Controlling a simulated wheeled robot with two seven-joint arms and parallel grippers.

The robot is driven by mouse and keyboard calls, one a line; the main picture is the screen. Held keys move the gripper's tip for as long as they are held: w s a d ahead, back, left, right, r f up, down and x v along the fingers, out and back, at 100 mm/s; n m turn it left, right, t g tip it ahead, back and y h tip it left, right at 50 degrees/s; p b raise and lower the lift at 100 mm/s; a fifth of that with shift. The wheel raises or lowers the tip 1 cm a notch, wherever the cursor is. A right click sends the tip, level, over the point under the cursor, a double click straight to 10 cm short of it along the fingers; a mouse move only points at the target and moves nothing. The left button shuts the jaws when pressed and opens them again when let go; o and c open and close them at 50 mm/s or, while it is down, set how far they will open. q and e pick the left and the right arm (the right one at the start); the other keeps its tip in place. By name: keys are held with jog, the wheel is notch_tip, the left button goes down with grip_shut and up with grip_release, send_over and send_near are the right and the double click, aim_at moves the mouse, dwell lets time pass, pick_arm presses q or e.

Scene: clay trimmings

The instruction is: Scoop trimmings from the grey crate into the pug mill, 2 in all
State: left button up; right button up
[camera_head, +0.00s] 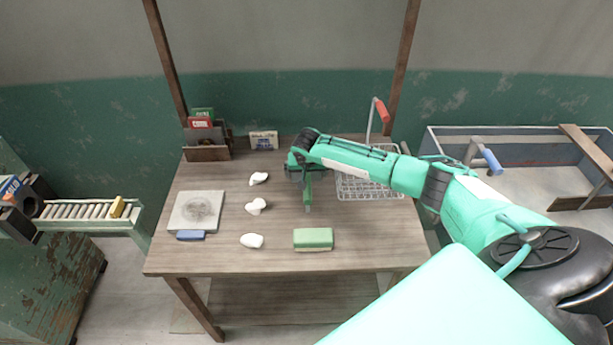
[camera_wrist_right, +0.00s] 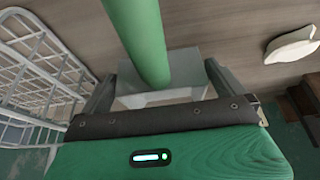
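My right gripper (camera_head: 306,180) is over the middle of the table, pointing down. In the right wrist view its fingers (camera_wrist_right: 155,85) are closed about a dark green rod (camera_wrist_right: 145,40), which also shows below the gripper in the head view (camera_head: 308,198); whatever it belongs to is hidden. A large grey-walled bin (camera_head: 450,134) stands at the right, and a grey wire basket (camera_head: 360,188) sits on the table partly behind my arm. Which is the crate is unclear. A green machine (camera_head: 60,265) at the left, with a dark round opening, looks like the pug mill. My left gripper is out of view.
Several white lumps, one near the front (camera_head: 252,241), lie left of centre on the wooden table (camera_head: 225,262). A grey slab (camera_head: 185,215), blue block (camera_head: 190,235) and green block (camera_head: 313,238) lie nearby.

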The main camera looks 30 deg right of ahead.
jog(key=c, duration=0.8)
jog(key=shift+o, duration=0.2)
notch_tip(320, 180, up, 20)
jog(key=b, duration=0.3)
